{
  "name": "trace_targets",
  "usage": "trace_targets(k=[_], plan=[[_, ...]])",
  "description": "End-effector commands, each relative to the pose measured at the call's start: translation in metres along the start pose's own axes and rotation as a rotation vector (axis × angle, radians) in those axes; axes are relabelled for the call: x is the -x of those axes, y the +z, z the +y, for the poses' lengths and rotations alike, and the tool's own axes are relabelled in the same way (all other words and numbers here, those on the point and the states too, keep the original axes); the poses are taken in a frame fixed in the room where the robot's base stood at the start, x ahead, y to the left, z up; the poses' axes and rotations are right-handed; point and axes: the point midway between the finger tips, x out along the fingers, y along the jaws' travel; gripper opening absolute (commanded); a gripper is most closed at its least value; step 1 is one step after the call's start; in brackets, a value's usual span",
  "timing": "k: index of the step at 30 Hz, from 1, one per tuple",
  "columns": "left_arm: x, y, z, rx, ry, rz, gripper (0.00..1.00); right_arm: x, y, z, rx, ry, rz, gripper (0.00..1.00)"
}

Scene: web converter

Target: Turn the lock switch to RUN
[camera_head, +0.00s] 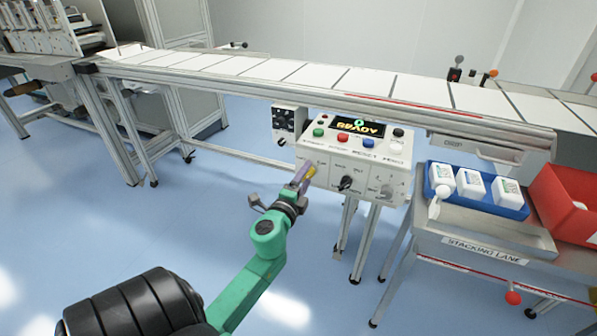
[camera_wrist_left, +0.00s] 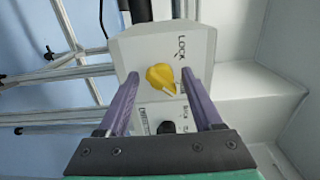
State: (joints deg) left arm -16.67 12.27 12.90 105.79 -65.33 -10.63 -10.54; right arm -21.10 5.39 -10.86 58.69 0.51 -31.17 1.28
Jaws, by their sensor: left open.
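The yellow lock switch (camera_wrist_left: 161,78) is on the front of the white control box, below the word LOCK in the left wrist view. In the head view the switch (camera_head: 310,172) shows beside my left fingertips. My left gripper (camera_head: 304,174) is open, its purple fingers pointing at the box. In the left wrist view the two fingers (camera_wrist_left: 160,95) stand on either side of the switch, with a gap to each side. Whether they touch the panel is unclear. The RUN label is not readable. My right gripper is not in view.
The control box (camera_head: 372,160) also carries a black knob (camera_head: 346,183), a display (camera_head: 360,127) and several coloured buttons. A conveyor (camera_head: 270,70) runs behind it. A blue tray (camera_head: 478,204) with white bottles and a red bin (camera_head: 562,207) stand at the right.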

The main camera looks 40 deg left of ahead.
Motion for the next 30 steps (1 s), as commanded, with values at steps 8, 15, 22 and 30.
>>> trace_targets(k=[8,15,22,30], plan=[[0.055,0.001,0.004,0.002,0.004,-0.003,0.67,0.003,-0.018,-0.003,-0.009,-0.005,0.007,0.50],[0.121,0.002,0.008,0.001,0.006,-0.006,0.67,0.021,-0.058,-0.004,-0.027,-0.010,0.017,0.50],[0.142,0.001,0.002,-0.003,0.003,-0.003,0.67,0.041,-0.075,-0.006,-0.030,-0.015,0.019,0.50],[0.142,0.001,0.001,-0.003,0.002,-0.002,0.67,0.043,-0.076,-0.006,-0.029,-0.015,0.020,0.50]])
